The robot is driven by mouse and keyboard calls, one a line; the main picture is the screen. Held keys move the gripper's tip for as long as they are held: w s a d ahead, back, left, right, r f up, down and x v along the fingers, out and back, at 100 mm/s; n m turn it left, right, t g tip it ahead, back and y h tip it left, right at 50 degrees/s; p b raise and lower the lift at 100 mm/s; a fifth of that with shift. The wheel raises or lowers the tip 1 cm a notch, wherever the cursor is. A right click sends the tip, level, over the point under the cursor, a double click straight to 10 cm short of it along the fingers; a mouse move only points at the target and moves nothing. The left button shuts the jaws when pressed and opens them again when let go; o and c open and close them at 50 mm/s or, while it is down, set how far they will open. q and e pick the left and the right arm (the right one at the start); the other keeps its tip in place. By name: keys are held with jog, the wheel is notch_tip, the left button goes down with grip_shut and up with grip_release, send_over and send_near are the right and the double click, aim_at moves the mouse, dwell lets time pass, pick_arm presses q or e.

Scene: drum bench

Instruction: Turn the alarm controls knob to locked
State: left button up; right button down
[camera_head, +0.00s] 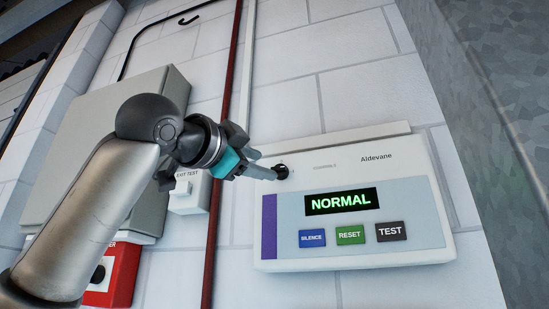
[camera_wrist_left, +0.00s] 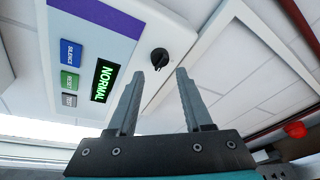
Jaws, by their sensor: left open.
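The alarm control panel (camera_head: 435,235) is a white box on the wall with a lit green NORMAL display (camera_head: 342,201). Its small black controls knob (camera_head: 282,172) is at the panel's upper left. In the left wrist view the knob (camera_wrist_left: 159,58) is round with a raised grip bar. My left gripper (camera_head: 268,168) is open and points at the knob. In the wrist view its fingertips (camera_wrist_left: 160,73) are apart, one on each side below the knob, with nothing between them. Contact cannot be told. The knob's position labels are too small to read. My right gripper is not in view.
The panel has SILENCE (camera_head: 312,238), RESET (camera_head: 350,235) and TEST (camera_head: 391,231) buttons. An EXIT TEST box (camera_head: 188,196), a red vertical pipe (camera_head: 228,90), a grey cabinet (camera_head: 80,140) and a red box (camera_head: 122,280) are on the left. A grey column (camera_head: 490,100) stands right.

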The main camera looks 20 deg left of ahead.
aim_at(280, 170)
pick_arm(q)
jog(key=p+x, duration=0.2)
jog(key=x, duration=0.4)
jog(key=shift+s, duration=0.1)
jog(key=shift+c, duration=0.3)
grip_shut()
